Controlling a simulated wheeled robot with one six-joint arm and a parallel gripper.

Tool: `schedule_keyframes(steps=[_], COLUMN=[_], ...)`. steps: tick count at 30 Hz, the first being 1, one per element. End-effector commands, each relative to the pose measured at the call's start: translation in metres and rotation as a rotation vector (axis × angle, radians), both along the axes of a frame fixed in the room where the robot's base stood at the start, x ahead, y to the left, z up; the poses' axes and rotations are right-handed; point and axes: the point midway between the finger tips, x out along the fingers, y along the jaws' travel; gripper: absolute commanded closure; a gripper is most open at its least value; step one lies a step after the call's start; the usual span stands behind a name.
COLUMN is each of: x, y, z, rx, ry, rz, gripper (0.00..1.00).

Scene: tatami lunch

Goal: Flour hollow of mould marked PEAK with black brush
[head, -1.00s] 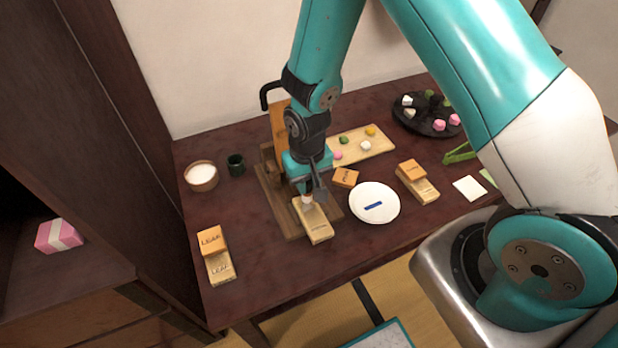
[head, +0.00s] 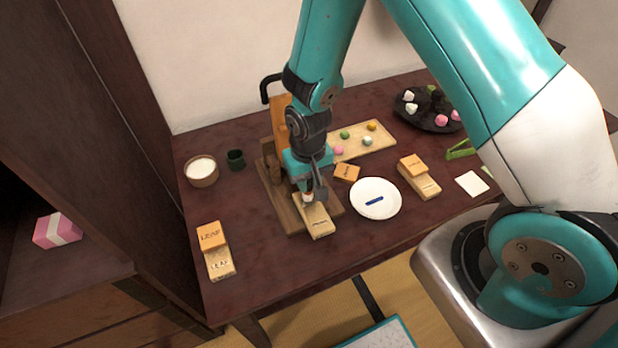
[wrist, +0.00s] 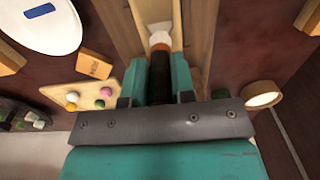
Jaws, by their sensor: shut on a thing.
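My gripper (wrist: 155,82) is shut on the black brush (wrist: 159,72), whose dark handle sits between the teal fingers. Its pale tip points down onto a long wooden mould (wrist: 135,14). In the head view my gripper (head: 310,190) is over the far end of that mould (head: 318,222), which lies on a brown wooden board. The mould's marking is too small to read. The bristles appear to be at the hollow, but contact is not clear. A bowl of white flour (head: 202,168) stands at the left.
A mould marked LEAF (head: 220,264) with its lid lies front left; another lidded mould (head: 425,186) lies right. A white plate (head: 385,210) bears a blue strip. A dark green cup (head: 236,159), sweets board (head: 350,153) and black tray (head: 425,122) stand behind.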

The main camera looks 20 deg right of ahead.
Motion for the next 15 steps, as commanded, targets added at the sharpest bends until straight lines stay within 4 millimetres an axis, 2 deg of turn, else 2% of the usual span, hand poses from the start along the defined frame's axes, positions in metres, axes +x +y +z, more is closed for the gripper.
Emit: schedule_keyframes(steps=[15], x=[0.0001], y=[0.0001], z=[-0.0064], rx=[0.0], ry=[0.0], rz=[0.0], gripper=[1.0])
